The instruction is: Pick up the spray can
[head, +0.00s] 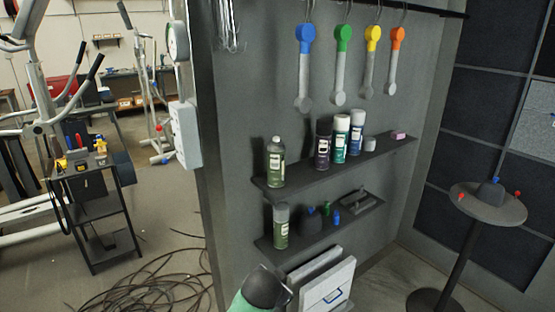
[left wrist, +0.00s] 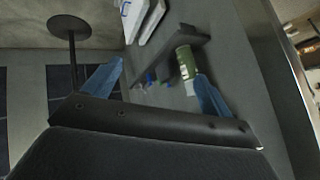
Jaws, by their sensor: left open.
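A green spray can (head: 281,226) with a grey top stands at the left end of the lower wall shelf (head: 316,228). The left wrist view, which is turned over, shows a green can (left wrist: 186,62) on a shelf, close to the tip of the right-hand blue finger. My left gripper (left wrist: 159,69) is open, with nothing between its fingers. I cannot tell whether the finger touches the can. In the head view, part of my left arm shows at the bottom, below the lower shelf; its fingers are not clear there. My right gripper is in neither view.
The upper shelf (head: 327,167) holds a green bottle (head: 276,163), several cans (head: 341,139) and a pink block (head: 398,135). Small items and a grey tool lie on the lower shelf. White panels (head: 325,281) stand below. A round table (head: 487,205) stands at right.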

